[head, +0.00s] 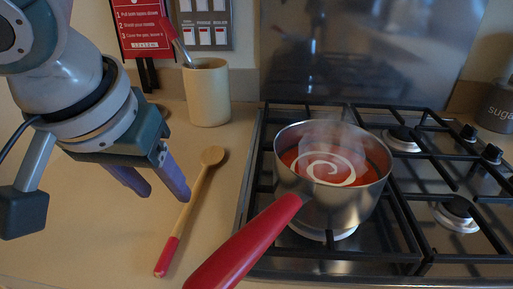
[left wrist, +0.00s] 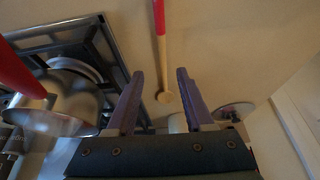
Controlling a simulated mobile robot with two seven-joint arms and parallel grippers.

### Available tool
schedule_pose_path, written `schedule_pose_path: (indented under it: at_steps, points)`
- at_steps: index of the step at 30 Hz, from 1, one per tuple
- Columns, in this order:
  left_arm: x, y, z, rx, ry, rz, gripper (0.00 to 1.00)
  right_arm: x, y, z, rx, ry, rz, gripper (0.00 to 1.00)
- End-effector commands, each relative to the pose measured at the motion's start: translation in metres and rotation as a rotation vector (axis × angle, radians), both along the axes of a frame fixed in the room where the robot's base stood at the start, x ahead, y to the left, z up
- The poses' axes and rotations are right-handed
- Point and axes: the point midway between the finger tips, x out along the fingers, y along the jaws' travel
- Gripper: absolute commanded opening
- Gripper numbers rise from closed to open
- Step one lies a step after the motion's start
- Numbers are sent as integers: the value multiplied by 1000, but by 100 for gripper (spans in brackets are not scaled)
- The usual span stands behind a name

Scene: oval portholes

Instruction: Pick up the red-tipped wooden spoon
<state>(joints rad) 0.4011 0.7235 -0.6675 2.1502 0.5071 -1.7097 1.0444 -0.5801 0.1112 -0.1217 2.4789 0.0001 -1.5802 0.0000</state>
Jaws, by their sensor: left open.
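The wooden spoon (head: 191,207) lies on the beige counter left of the stove. Its red tip (head: 168,256) points to the front and its round bowl (head: 212,156) to the back. My left gripper (head: 168,196) is open and empty, above the counter and just left of the spoon in the head view. In the left wrist view the spoon (left wrist: 162,60) runs down from the top edge, red end at the top. Its bowl end (left wrist: 165,97) shows between the open fingers (left wrist: 157,75), seemingly beyond them. My right gripper is not in view.
A steel pot (head: 335,200) of red soup stands on the gas stove (head: 420,235), its red handle (head: 245,243) reaching over the counter near the spoon. A cream utensil crock (head: 207,93) stands behind. A sugar canister (head: 498,105) is at far right.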

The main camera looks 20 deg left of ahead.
Motion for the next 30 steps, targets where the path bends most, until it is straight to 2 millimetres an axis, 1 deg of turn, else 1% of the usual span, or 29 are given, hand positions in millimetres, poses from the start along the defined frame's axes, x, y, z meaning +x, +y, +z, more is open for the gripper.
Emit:
schedule_pose_path:
  at_steps: [1, 3, 11, 15, 18, 21, 27, 28, 30]
  points:
    - [2, 1, -10, 2, 3, 2, 52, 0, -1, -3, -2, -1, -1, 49]
    - [6, 2, -20, 2, 3, 0, 52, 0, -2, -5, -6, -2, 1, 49]
    - [15, 6, -44, 2, 3, -1, 52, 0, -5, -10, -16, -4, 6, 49]
    - [18, 13, -66, 3, 3, -1, 52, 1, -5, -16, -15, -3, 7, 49]
    - [23, 14, -79, 2, 1, -2, 52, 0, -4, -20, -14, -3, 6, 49]
    - [26, 14, -84, 1, 0, -4, 52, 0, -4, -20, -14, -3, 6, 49]
    - [27, 14, -84, 1, -1, -4, 52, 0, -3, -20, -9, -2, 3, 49]
    - [26, 14, -84, 1, -1, -4, 51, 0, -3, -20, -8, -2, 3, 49]
    - [26, 14, -84, 1, -1, -4, 43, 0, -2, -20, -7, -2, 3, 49]
